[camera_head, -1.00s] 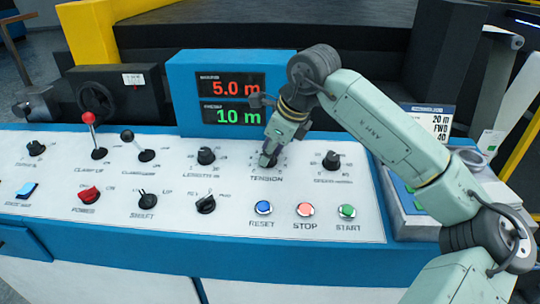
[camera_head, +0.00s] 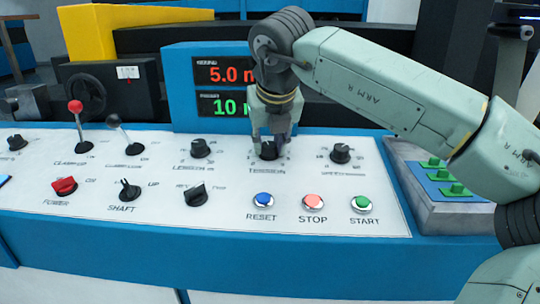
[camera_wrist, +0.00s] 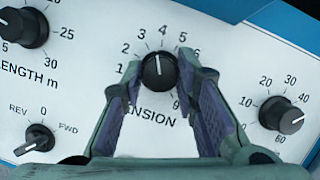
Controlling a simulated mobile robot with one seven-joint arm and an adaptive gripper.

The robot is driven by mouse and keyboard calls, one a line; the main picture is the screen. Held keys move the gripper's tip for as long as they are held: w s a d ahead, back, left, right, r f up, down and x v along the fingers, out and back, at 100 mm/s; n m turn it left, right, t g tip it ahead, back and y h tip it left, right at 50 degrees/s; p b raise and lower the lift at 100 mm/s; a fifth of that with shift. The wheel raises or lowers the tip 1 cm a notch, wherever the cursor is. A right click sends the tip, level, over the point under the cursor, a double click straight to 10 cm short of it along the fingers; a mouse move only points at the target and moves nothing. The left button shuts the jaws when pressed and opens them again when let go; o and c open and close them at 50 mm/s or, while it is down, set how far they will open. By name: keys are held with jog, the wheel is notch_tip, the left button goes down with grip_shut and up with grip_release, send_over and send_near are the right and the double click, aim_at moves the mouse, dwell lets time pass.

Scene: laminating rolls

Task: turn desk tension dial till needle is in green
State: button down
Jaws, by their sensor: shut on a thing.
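The black tension dial (camera_head: 268,150) is on the white sloped panel, in the middle of its upper row. In the wrist view the tension dial (camera_wrist: 159,71) shows a white pointer line aimed up, near the 4 mark. My gripper (camera_head: 270,143) reaches down onto the dial from above, its two fingers on either side of it. In the wrist view my gripper (camera_wrist: 158,75) has its fingertips closed against the dial's sides. They hide part of the word TENSION. I see no needle or green zone in these frames.
The length dial (camera_head: 200,148) is left of the tension dial and the speed dial (camera_head: 340,153) is right. Reset (camera_head: 263,200), stop (camera_head: 314,202) and start (camera_head: 361,204) buttons lie in front. A blue display box (camera_head: 180,95) stands behind, partly hidden by my arm.

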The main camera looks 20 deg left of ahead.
jog(key=shift+a+f+m+t+h+b, duration=0.1)
jog(key=shift+m+t+h+b, duration=0.4)
jog(key=shift+m, duration=1.2)
jog(key=c, duration=1.2)
grip_release()
jog(key=shift+c, duration=0.2)
jog(key=v, duration=1.2)
jog(key=shift+w, duration=0.15)
jog(key=shift+a, duration=0.1)
